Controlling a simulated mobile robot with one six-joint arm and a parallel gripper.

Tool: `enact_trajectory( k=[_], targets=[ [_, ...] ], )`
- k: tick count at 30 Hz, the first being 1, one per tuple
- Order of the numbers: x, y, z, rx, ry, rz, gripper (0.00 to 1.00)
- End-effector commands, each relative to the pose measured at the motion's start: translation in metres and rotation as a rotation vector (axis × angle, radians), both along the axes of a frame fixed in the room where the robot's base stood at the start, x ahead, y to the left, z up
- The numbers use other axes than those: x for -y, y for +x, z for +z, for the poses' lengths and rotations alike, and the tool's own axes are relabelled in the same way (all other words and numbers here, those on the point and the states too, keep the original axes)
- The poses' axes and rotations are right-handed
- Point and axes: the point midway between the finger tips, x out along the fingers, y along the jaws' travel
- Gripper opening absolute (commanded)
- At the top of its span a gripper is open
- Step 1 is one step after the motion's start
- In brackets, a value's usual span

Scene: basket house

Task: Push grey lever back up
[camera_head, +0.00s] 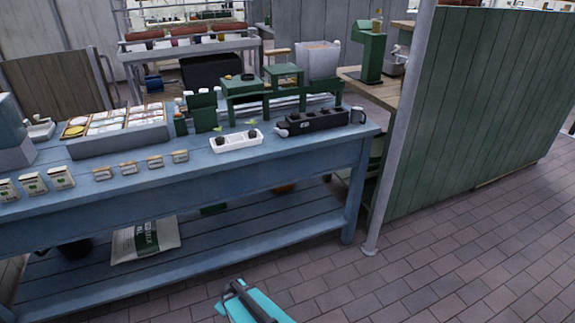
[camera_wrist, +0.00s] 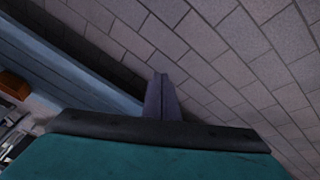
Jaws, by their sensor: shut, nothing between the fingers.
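I cannot pick out a grey lever for certain in either view. A green upright device (camera_head: 371,52) stands on the wooden counter at the back right, with small grey-white parts (camera_head: 399,54) beside it that are too small to make out. My gripper (camera_wrist: 159,78) is shut and empty in the wrist view, over the brick floor. In the head view my teal arm end (camera_head: 256,304) is low at the bottom centre, in front of the blue table and well apart from the things on it.
The blue table (camera_head: 215,177) holds a white tray (camera_head: 237,146), a black block tray (camera_head: 325,127), green stands (camera_head: 283,76) and seed packets (camera_head: 60,177). A green plank wall (camera_head: 470,120) with a grey post (camera_head: 399,135) stands right. The brick floor (camera_head: 450,255) is clear.

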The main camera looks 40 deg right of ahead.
Motion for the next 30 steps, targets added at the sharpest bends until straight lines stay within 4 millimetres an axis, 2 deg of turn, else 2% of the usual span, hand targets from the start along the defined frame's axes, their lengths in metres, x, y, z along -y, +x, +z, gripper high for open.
enact_trajectory(
  k=[1,6,11,15,19,23,30],
  targets=[
    [0.017,0.017,-0.002,0.059,-0.029,0.006,0.00],
    [0.072,0.067,0.023,0.259,-0.150,0.043,0.00],
    [0.124,0.103,0.055,0.435,-0.287,0.073,0.00],
    [0.170,0.123,0.090,0.577,-0.426,0.088,0.00],
    [0.210,0.134,0.127,0.698,-0.569,0.108,0.00],
    [0.247,0.137,0.165,0.809,-0.724,0.124,0.00],
    [0.304,0.120,0.238,0.980,-1.040,0.144,0.00]
  ],
)
